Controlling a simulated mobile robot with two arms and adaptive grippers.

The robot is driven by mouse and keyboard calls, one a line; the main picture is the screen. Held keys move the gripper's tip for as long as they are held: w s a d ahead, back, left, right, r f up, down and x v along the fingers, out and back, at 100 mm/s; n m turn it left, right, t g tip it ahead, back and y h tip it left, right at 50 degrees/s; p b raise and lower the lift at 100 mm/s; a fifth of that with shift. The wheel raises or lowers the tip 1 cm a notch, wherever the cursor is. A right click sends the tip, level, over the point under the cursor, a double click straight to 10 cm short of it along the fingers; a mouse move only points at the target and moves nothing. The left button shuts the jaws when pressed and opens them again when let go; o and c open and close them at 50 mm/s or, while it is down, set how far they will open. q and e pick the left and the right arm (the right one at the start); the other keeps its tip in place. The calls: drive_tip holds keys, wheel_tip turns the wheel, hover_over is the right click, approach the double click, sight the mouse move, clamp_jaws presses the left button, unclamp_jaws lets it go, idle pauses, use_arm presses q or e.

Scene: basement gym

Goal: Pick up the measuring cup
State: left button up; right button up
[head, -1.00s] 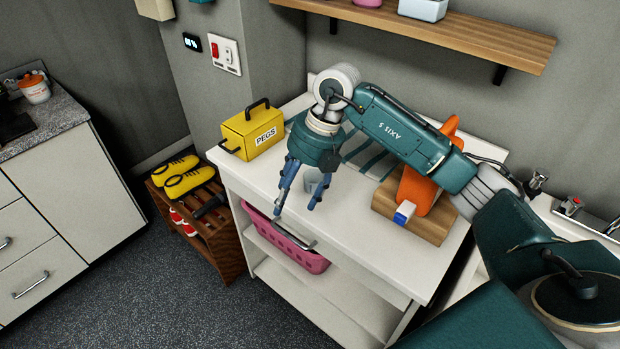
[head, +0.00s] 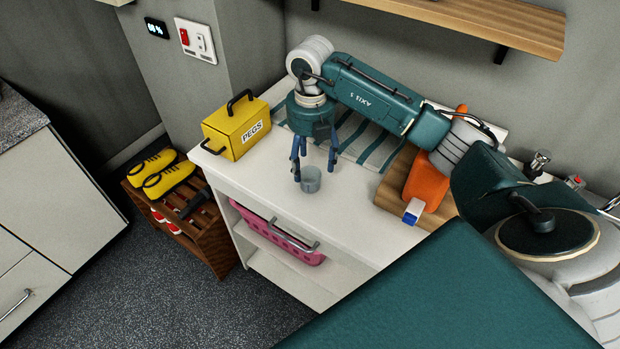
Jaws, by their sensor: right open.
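The measuring cup (head: 311,181) is a small grey translucent cup standing upright on the white counter top, near its front edge. My right gripper (head: 313,177) points down just above and around the cup, with one blue finger on its left and one on its right. The fingers are spread apart and open. I cannot tell whether either finger touches the cup. My left gripper is not in view.
A yellow PEGS box (head: 237,129) stands left on the counter. A striped cloth (head: 362,143) lies behind the gripper. An orange bottle (head: 427,180) is on a wooden board (head: 391,188) to the right. A wooden shelf (head: 480,25) hangs above. A pink basket (head: 268,232) sits below.

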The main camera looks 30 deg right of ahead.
sight(310, 174)
wheel_tip(310, 174, down, 4)
drive_tip(key=shift+f+p, duration=0.25)
drive_tip(key=shift+p, duration=0.8)
drive_tip(key=shift+f, duration=0.25)
drive_tip(key=shift+c, duration=1.3)
drive_tip(key=c, duration=0.7)
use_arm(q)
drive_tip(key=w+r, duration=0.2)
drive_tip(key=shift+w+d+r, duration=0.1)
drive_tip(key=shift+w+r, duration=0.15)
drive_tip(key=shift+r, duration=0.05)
use_arm(e)
drive_tip(key=shift+c, duration=0.3)
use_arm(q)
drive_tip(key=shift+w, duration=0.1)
use_arm(e)
drive_tip(key=shift+w, duration=0.1)
